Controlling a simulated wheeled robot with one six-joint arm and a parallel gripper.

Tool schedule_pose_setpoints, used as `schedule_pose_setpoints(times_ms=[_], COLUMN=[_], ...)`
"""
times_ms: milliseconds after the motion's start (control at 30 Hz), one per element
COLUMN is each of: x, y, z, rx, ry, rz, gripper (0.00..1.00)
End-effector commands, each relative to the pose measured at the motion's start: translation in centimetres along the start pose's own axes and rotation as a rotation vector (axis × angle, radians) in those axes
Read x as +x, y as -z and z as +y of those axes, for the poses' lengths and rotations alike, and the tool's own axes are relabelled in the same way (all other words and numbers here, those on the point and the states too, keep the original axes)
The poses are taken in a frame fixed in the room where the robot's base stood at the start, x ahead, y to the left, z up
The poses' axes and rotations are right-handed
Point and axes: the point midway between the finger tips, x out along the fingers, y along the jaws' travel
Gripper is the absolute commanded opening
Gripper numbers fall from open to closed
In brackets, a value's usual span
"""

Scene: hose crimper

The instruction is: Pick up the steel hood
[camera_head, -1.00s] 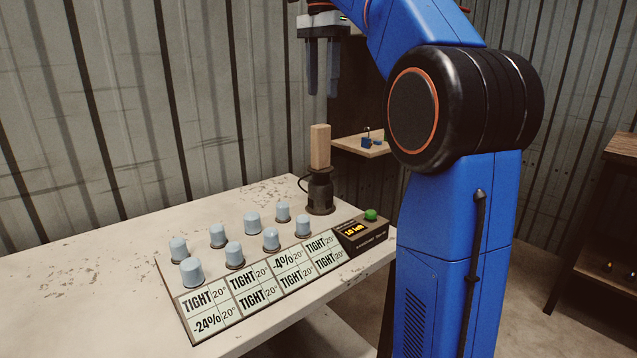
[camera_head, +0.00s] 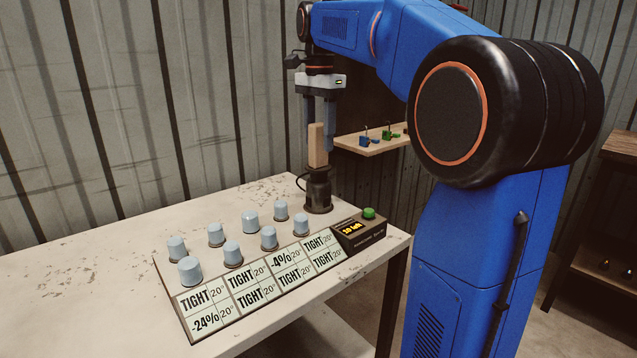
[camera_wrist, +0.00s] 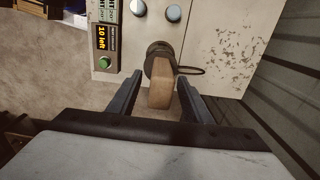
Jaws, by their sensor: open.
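A dark metal cylinder (camera_head: 319,188) stands upright at the back right corner of the bench, and I take it for the steel hood. A pale wooden block (camera_head: 317,146) rises from its top like a handle. In the wrist view the cylinder (camera_wrist: 160,52) shows beyond the block (camera_wrist: 161,95). My gripper (camera_head: 320,138) points down over it, open. In the wrist view my gripper (camera_wrist: 158,75) has one finger on each side of the block, with gaps visible. Nothing is held.
Several pale blue capped pegs (camera_head: 190,270) stand on a board with label cards (camera_head: 257,292). Beside it is a small box reading "10 left" (camera_head: 350,229) with a green button (camera_head: 369,213). A wooden shelf (camera_head: 360,146) with small parts is behind. The bench's left side is clear.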

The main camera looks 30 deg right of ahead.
Motion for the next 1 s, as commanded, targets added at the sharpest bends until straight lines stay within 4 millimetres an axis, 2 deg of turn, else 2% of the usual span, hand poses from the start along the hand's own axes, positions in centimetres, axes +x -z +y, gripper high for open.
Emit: schedule_pose_setpoints(times_ms=[100, 233, 567, 767, 1000], x=[1.8, 3.3, 3.9, 3.9, 3.8], y=[-0.2, -0.1, -0.1, -0.1, -0.1], z=[0.0, -0.1, -0.1, -0.1, -0.1], rx=[-0.001, 0.000, 0.000, 0.000, 0.000], ry=[-0.003, -0.002, 0.000, 0.000, 0.001], rz=[-0.001, -0.001, 0.000, 0.000, 0.000], gripper=[0.45, 0.45, 0.45, 0.00, 0.00])
